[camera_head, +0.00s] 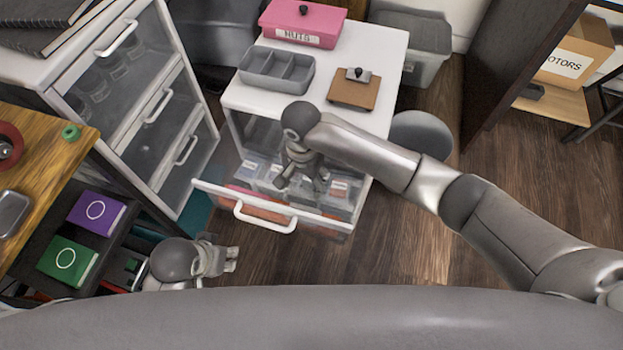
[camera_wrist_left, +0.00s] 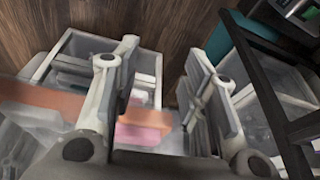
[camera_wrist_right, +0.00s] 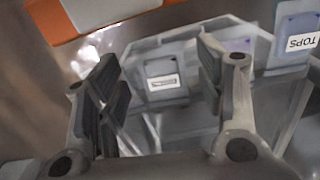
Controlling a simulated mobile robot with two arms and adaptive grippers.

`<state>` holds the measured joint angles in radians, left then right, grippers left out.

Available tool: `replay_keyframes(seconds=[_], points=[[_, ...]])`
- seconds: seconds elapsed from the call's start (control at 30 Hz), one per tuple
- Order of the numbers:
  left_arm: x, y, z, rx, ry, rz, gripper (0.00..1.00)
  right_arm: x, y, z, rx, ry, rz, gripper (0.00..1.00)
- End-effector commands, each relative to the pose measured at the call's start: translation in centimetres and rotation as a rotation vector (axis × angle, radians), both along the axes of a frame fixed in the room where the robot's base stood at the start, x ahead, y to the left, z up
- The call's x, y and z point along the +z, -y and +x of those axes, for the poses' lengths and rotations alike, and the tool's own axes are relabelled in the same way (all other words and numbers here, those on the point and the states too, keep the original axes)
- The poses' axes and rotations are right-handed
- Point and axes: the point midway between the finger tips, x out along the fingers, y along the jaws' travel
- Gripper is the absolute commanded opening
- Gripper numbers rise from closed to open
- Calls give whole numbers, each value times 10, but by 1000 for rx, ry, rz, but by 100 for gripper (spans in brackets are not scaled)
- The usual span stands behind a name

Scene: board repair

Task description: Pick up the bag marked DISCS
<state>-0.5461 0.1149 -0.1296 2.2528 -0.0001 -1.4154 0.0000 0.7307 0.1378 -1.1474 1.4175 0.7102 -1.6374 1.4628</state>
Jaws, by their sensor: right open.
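Several clear bags with white labels lie in the open drawer (camera_head: 270,211) of the white cabinet. I cannot read DISCS on any label. My right gripper (camera_head: 302,182) is open, down inside the drawer. In the right wrist view, a bag with a small white label (camera_wrist_right: 163,84) shows between its open fingers (camera_wrist_right: 156,60); the lettering is too small to read. A bag marked TOPS (camera_wrist_right: 298,45) lies to the right of that gripper. My left gripper (camera_head: 232,261) is open and empty, low in front of the drawer; its spread fingers show in the left wrist view (camera_wrist_left: 161,50).
An orange item (camera_wrist_right: 92,12) lies at the drawer's front. The cabinet top holds a pink NUTS box (camera_head: 303,24), a grey divided tray (camera_head: 276,70) and a brown board (camera_head: 354,94). A drawer unit (camera_head: 130,90) stands left. Wooden floor (camera_head: 390,250) is clear at right.

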Motion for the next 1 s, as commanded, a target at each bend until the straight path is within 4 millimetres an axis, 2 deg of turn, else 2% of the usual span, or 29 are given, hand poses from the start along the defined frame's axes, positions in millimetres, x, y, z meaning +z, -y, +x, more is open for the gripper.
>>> replay_keyframes(seconds=[0.33,0.4,0.5,0.77,1.0], points=[[43,-2,-10,2,27,-1,40,-29,4,0,-1,0,-1,63],[42,-3,-12,3,27,-1,40,-40,4,0,-1,-1,-2,63],[44,-3,-13,3,28,-1,40,-47,4,0,0,0,-1,63],[46,-3,-13,3,29,-1,40,-48,3,0,0,1,0,63],[46,-3,-13,3,29,-1,40,-48,3,0,0,1,0,34]])
